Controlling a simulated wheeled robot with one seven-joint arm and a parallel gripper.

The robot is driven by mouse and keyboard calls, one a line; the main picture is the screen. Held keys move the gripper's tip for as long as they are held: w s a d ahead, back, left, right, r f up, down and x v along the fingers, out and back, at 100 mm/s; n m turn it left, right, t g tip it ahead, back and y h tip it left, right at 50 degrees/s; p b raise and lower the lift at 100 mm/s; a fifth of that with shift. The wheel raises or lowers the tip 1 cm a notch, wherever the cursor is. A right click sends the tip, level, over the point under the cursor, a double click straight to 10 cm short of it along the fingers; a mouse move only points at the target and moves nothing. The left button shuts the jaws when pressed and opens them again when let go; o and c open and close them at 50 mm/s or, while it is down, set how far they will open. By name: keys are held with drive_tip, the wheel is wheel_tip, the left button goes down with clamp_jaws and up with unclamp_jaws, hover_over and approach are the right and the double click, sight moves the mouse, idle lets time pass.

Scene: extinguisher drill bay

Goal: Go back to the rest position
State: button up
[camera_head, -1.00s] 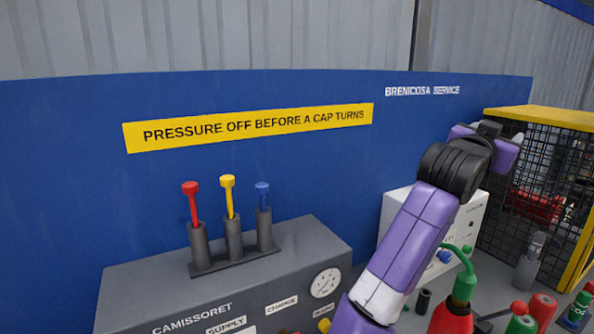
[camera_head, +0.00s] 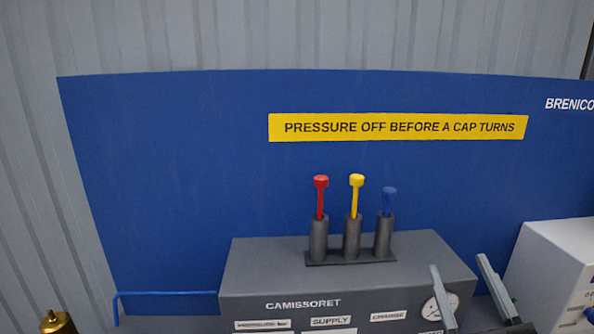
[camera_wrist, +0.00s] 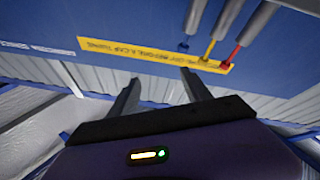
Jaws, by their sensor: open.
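My gripper (camera_head: 458,263) shows at the lower right of the head view as two grey fingers, spread apart and pointing up, with nothing between them. They stand in front of the right end of the grey console (camera_head: 250,268), and one partly covers the round gauge (camera_head: 428,311). In the wrist view my gripper (camera_wrist: 160,75) is also open and empty. That view is upside down, with the blue panel and its yellow sign beyond the fingers.
A rack on the console holds red (camera_head: 321,181), yellow (camera_head: 356,180) and blue (camera_head: 389,192) topped pieces in dark tubes. A white box (camera_head: 555,255) stands at right. A blue rail (camera_head: 165,294) and brass piece (camera_head: 58,323) are lower left. The blue panel (camera_head: 180,180) stands behind.

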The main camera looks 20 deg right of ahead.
drive_tip(key=s+a+f+g+y, duration=0.3)
drive_tip(key=s+a+f, duration=0.6)
drive_tip(key=s, duration=0.3)
drive_tip(key=s+a+f+g+y, duration=0.4)
drive_tip(key=s+a+f, duration=0.5)
drive_tip(key=s+f, duration=0.3)
drive_tip(key=shift+y, duration=0.5)
